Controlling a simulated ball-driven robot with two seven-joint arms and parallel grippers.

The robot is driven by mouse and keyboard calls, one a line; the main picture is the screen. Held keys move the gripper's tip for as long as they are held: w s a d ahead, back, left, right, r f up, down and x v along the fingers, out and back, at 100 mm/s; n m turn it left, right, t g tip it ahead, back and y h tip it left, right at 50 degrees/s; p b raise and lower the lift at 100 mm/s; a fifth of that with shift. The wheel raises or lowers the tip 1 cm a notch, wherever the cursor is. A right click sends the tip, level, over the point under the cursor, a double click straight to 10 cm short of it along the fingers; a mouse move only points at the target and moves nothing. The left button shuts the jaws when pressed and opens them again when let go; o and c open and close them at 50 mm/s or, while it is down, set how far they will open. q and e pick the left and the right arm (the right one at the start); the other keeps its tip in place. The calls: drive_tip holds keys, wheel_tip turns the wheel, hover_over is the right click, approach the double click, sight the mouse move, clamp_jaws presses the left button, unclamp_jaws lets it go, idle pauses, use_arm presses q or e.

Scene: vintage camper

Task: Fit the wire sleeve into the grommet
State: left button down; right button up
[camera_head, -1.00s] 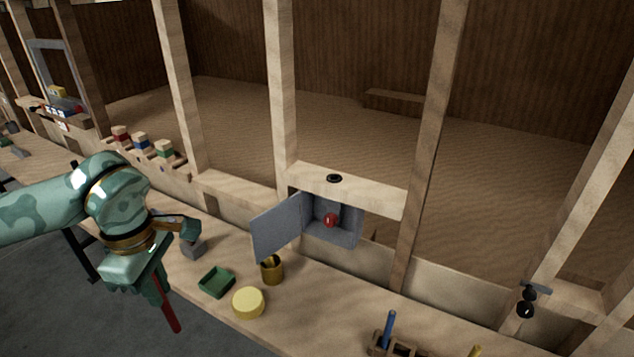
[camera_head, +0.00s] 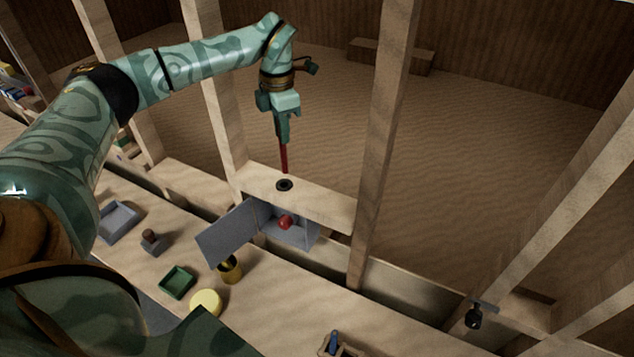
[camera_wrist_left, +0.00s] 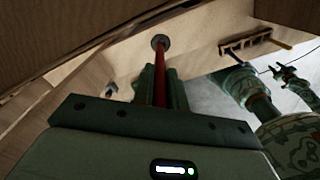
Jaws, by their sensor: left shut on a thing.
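My left gripper (camera_head: 283,140) is shut on the red wire sleeve (camera_head: 284,158), which hangs upright below its fingers. The black ring grommet (camera_head: 284,185) sits in the top of a wooden cross-rail (camera_head: 325,205). In the head view the sleeve's lower end is just above the grommet, with a small gap. In the left wrist view the sleeve (camera_wrist_left: 160,75) runs from between the fingers towards the grommet (camera_wrist_left: 160,41), and its far end overlaps the ring.
Below the rail is an open grey box (camera_head: 299,232) with a red ball (camera_head: 285,222) and its door swung out left. Upright posts stand either side. A green tray (camera_head: 177,282), yellow disc (camera_head: 206,302) and brass cup (camera_head: 230,270) stand on the bench.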

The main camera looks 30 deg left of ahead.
sight(282, 163)
use_arm(q)
drive_tip(key=f, duration=0.9)
drive_tip(key=shift+s, duration=0.4)
drive_tip(key=shift+f, duration=0.3)
use_arm(e)
drive_tip(key=shift+s+a+f, duration=0.15)
drive_tip(key=shift+s+f, duration=0.1)
use_arm(q)
drive_tip(key=c, duration=1.4)
unclamp_jaws()
drive_tip(key=shift+f, duration=0.15)
drive_tip(key=shift+s, duration=0.1)
wheel_tip(282, 163, up, 12)
use_arm(e)
drive_tip(key=shift+r, duration=0.35)
